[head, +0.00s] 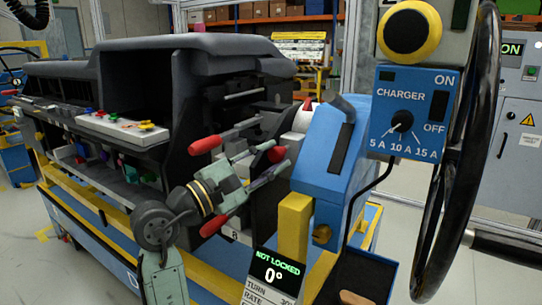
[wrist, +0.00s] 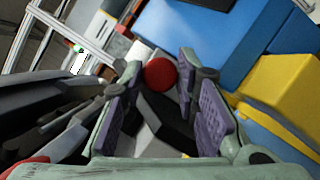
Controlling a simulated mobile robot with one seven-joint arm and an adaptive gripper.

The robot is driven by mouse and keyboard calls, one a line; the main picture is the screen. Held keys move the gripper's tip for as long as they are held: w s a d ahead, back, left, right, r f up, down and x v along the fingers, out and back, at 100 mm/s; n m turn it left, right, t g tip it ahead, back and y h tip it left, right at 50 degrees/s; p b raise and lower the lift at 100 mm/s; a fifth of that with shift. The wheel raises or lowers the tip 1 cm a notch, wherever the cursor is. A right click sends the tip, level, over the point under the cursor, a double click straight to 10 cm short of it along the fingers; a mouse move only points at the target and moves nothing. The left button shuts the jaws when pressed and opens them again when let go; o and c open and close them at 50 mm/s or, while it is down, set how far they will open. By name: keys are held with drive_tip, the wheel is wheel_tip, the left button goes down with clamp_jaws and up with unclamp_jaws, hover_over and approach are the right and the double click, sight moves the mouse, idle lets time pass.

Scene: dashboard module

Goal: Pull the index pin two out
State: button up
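A round red knob (head: 277,154), which looks like an index pin's head, sits at the right end of the dashboard module, left of the blue housing. No number shows on it, so I cannot tell if it is pin two. My gripper (head: 262,167) points at it from the lower left. In the wrist view, my gripper (wrist: 158,92) has its two purple-padded fingers wide apart. The red knob (wrist: 160,73) shows between the fingertips, with dark and pale parts behind and below it. I cannot tell whether a finger touches it. Nothing is held.
Red-handled levers (head: 206,145) stand above and below my gripper. The blue housing (head: 330,150) and yellow post (head: 293,228) are close on the right. A display (head: 275,268) reads "NOT LOCKED" and 0°. A charger panel (head: 410,115) and black steering wheel (head: 462,150) stand further right.

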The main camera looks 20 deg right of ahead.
drive_tip(key=shift+o, duration=1.2)
drive_tip(key=shift+s+a, duration=0.15)
drive_tip(key=shift+a, duration=0.05)
drive_tip(key=shift+o, duration=1.1)
drive_tip(key=v, duration=1.2)
drive_tip(key=shift+f, duration=0.1)
